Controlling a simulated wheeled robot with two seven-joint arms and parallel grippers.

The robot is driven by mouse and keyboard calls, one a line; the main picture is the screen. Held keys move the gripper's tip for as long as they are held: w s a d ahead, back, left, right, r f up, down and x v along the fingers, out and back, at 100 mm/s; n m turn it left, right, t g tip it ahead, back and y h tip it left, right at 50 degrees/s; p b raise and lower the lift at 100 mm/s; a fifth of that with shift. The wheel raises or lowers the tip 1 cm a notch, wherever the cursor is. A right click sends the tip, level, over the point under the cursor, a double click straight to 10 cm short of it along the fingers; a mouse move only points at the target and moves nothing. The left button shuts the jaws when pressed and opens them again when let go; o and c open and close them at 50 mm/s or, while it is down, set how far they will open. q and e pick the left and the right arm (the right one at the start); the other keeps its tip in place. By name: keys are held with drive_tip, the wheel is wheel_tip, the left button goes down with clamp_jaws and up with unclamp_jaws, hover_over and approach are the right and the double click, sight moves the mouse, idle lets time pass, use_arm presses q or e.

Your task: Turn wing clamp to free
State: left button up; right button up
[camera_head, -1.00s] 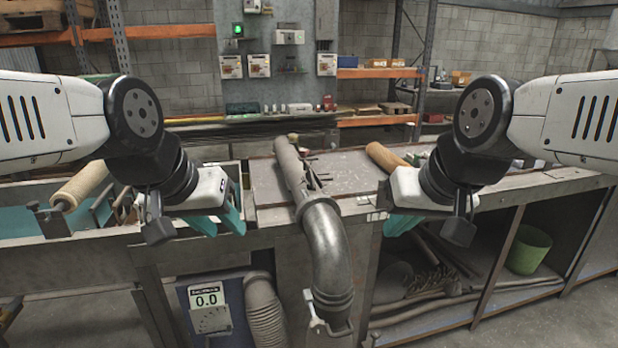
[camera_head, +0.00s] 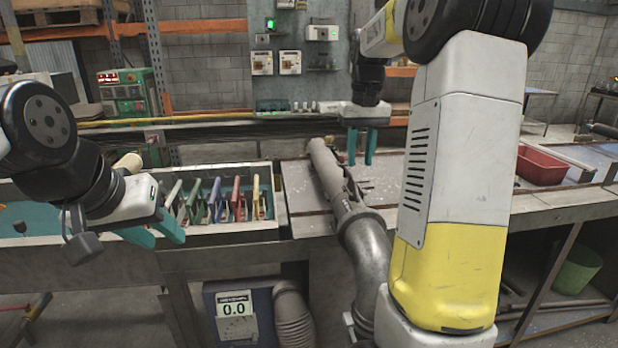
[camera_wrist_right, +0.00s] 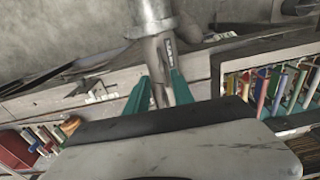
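In the right wrist view, the fingers (camera_wrist_right: 158,95) lie either side of a narrow strip below a grey cylinder (camera_wrist_right: 150,12); contact is unclear. My left gripper (camera_head: 158,237) is open and empty at the left.
A tray (camera_head: 225,230) with several coloured clamp-like tools is left of the tube. A red bin (camera_head: 541,166) stands on the right bench. A unit reading 0.0 (camera_head: 235,305) is below the bench. My right arm hides much of the bench's right side.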

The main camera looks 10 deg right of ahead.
sight(354, 182)
drive_tip(key=shift+w+a+f, duration=0.1)
drive_tip(key=shift+w+f, duration=0.1)
drive_tip(key=shift+w, duration=0.25)
drive_tip(key=shift+w+a+f, duration=0.1)
drive_tip(key=shift+w+f, duration=0.1)
drive_tip(key=shift+w, duration=0.2)
wheel_tip(354, 182, down, 8)
drive_tip(key=shift+r, duration=0.2)
clamp_jaws()
